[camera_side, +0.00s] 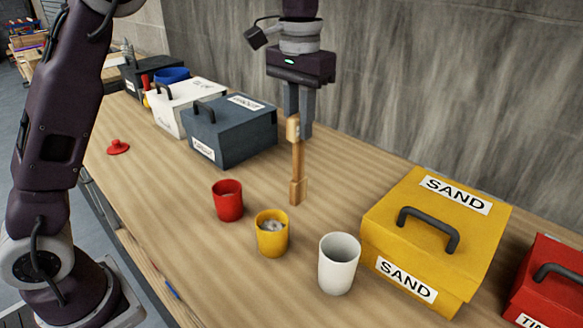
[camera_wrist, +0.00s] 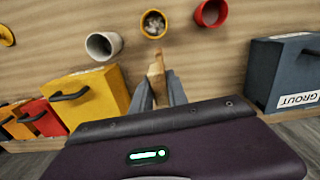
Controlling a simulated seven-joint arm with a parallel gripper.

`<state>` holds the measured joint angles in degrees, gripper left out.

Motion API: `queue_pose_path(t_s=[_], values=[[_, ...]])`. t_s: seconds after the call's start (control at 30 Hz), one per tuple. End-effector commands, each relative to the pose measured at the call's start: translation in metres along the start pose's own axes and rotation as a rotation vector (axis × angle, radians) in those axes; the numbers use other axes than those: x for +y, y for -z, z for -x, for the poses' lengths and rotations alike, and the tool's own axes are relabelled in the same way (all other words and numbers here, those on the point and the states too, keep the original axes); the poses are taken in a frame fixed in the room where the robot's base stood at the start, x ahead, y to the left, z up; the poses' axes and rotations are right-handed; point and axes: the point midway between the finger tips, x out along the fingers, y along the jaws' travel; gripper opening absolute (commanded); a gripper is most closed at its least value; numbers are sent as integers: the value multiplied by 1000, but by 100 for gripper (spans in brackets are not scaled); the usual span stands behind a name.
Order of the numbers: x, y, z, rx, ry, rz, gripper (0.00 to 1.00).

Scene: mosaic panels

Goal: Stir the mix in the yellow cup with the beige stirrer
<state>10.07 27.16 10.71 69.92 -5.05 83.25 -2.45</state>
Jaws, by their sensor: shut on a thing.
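The yellow cup (camera_side: 272,236) stands upright on the table with a greyish lumpy mix inside. The cup also shows in the wrist view (camera_wrist: 154,34), at the top centre. My gripper (camera_side: 299,128) is shut on the upper end of the beige stirrer (camera_side: 297,170). In the wrist view the stirrer (camera_wrist: 156,77) shows between the fingers, below the cup. I cannot tell whether its lower end touches the table.
A red cup (camera_side: 228,200) stands left of the yellow cup and a white cup (camera_side: 339,263) right of it. A yellow SAND box (camera_side: 428,240) and a red box (camera_side: 552,290) are at the right. A dark grey box (camera_side: 240,135) and white box (camera_side: 180,103) stand behind left.

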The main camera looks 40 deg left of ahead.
Motion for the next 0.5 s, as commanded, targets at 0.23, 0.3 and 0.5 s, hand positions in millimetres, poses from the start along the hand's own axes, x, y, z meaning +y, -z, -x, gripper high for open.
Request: queue_pose_path(t_s=[0.23, 0.3, 0.5], values=[[-2, -70, 46, 2, 1, 51, 0], [-2, -76, 47, 0, 2, 55, 0], [-2, -76, 31, -4, 3, 58, 0]])
